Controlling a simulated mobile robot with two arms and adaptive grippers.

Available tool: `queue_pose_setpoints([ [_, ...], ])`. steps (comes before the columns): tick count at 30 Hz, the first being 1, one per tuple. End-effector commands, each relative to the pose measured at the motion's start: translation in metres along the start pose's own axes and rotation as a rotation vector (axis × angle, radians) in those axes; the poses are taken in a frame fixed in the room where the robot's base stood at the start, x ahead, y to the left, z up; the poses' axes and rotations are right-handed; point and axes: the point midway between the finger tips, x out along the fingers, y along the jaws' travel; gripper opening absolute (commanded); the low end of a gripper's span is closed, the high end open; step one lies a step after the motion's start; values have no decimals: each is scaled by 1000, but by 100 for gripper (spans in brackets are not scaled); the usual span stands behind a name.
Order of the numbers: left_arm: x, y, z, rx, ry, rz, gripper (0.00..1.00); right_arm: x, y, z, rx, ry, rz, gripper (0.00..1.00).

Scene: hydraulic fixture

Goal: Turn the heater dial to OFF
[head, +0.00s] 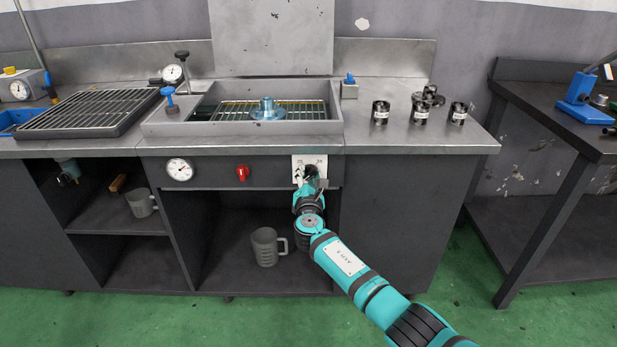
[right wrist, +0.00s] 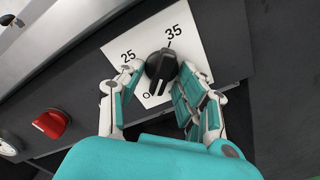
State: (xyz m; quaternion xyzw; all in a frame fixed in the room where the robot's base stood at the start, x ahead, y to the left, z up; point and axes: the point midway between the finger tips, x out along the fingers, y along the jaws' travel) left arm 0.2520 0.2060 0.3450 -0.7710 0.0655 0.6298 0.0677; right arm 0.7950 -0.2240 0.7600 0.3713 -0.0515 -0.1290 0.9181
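The heater dial is a black knob (right wrist: 160,66) on a white plate (right wrist: 207,40) marked 25, 35 and a round sign that looks like O. In the right wrist view its ridge runs between the 35 side and the lower edge near the O; which end is the pointer is unclear. My right gripper (right wrist: 162,72) is open, with its fingers on both sides of the knob and close to it; contact cannot be made out. In the head view my right gripper (head: 311,176) covers most of the knob, in front of the plate (head: 298,166). My left gripper is out of view.
A red knob (head: 242,173) and a round gauge (head: 180,169) sit left on the same panel. A mug (head: 265,247) stands on the shelf below. The counter's front edge (head: 400,147) overhangs the panel. The green floor in front is clear.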

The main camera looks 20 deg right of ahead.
Motion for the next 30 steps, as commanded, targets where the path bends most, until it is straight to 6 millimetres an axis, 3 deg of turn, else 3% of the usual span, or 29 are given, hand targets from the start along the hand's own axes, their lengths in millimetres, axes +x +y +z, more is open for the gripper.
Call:
queue_pose_setpoints([
  [8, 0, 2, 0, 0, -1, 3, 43, -1, 0, 0, 1, -1, 0, 38],
  [14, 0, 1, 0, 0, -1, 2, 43, -16, -1, -1, 4, 0, 0, 38],
  [30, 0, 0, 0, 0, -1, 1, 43, -109, 0, -1, 2, 2, 0, 38],
])
